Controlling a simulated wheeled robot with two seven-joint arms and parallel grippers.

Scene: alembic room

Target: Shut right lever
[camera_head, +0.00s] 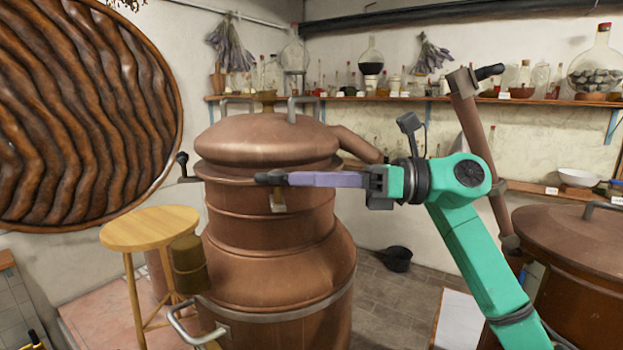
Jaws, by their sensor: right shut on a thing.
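The big copper still (270,235) stands in the middle with its domed lid (265,140) on. My right gripper (285,179) reaches in from the right in front of the still's collar, its purple fingers pointing left. It is shut on a dark handle, apparently the right lever (265,178), whose end shows past the fingertips. The lever's base is hidden behind the fingers. Another lever (183,166) with a black knob stands up at the left of the collar. My left gripper is not in view.
A large brown ridged round object (75,115) fills the upper left. A wooden stool (150,230) stands left of the still. A copper pipe (480,145) and second vessel (575,245) are at right. Shelves with glassware (370,65) line the back wall.

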